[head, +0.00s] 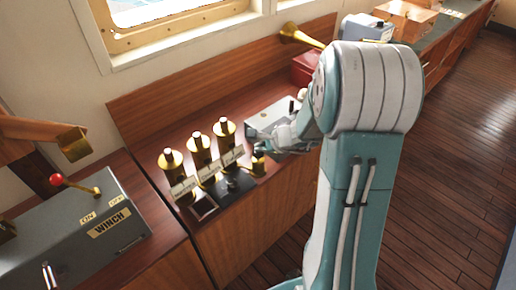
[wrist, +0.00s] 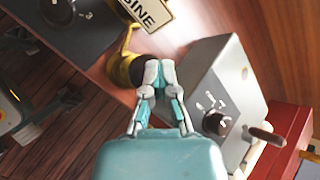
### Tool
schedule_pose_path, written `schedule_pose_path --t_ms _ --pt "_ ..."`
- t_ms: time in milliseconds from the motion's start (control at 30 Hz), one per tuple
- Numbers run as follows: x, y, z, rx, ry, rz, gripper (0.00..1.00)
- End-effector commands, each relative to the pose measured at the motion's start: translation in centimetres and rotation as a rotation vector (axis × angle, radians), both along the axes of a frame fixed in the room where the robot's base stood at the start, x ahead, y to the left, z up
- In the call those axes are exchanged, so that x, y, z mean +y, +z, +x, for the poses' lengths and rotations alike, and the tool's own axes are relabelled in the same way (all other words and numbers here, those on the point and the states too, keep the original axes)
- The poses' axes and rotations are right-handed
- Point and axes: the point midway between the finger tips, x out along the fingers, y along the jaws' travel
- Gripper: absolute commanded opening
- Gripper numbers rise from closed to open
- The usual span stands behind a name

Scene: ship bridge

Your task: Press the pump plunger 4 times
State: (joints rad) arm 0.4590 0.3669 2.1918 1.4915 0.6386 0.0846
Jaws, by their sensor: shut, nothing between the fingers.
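No part in view is clearly marked as the pump plunger. A small brass fitting (head: 258,163) stands at the front right of three brass cylinders (head: 200,150) with white tops. In the wrist view the brass fitting (wrist: 125,68) is curved and lies just left of my fingertips. My gripper (wrist: 159,72) is shut and empty, with its fingertips together. In the head view my gripper (head: 256,138) is above and behind the brass fitting, beside the cylinders. Whether it touches the fitting cannot be told. My arm hides part of the counter.
A grey box (wrist: 222,90) with a knob and lever stands right of my fingers; it also shows in the head view (head: 270,118). A red box (head: 306,68) and brass horn (head: 300,36) are behind. A winch box (head: 85,225) with a red-knobbed lever stands left.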

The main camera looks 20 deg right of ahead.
Motion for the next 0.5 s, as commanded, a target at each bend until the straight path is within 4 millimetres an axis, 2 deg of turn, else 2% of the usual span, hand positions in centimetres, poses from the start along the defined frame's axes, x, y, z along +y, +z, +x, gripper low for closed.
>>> schedule_pose_path --t_ms 500 --pt "0.0 -0.63 -0.05 0.002 0.0 0.0 0.0"
